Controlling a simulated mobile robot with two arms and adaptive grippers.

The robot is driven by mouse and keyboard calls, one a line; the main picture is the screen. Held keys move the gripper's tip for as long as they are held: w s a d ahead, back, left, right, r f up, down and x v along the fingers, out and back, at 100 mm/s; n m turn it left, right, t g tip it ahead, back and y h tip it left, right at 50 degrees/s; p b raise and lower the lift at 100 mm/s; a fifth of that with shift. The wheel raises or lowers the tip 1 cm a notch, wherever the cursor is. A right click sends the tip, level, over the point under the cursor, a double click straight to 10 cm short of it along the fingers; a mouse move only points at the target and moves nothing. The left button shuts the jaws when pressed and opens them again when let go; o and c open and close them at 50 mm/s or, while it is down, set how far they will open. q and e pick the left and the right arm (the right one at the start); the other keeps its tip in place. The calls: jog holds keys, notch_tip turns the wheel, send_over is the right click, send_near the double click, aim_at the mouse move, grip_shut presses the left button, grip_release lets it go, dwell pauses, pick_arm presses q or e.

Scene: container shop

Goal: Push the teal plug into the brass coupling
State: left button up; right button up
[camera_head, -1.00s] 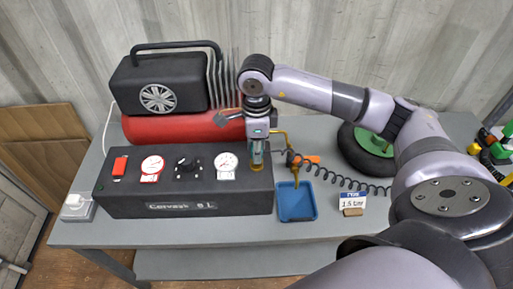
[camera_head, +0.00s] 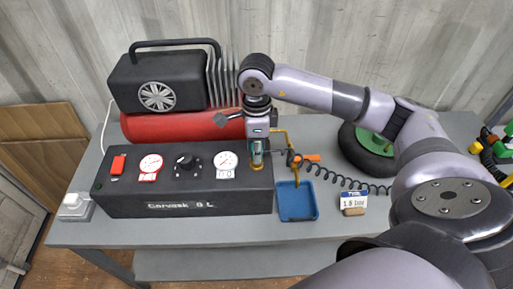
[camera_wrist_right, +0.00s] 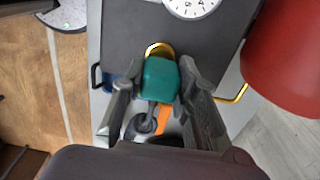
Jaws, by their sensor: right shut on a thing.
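The teal plug (camera_wrist_right: 160,80) is in my right gripper, between its two fingers (camera_wrist_right: 160,97) in the wrist view. The brass coupling (camera_wrist_right: 159,49) shows as a ring just beyond the plug, at the edge of the dark box. The plug overlaps the ring's lower part, so I cannot tell whether it is inside or only in front. In the head view my right gripper (camera_head: 257,160) points down at the right end of the box, and its fingers hide most of the plug and coupling. My left gripper is not in view.
The black box (camera_head: 150,206) carries gauges, a knob and a red switch. Behind it is a red tank (camera_head: 170,128). A blue tray (camera_head: 297,215), a coiled hose (camera_head: 340,181), a small sign (camera_head: 353,200) and a wheel (camera_head: 360,165) lie to the right.

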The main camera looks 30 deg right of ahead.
jog(key=shift+f, duration=0.2)
jog(key=o, duration=1.1)
jog(key=shift+o, duration=0.2)
jog(key=shift+r, duration=0.1)
notch_tip(320, 180, up, 12)
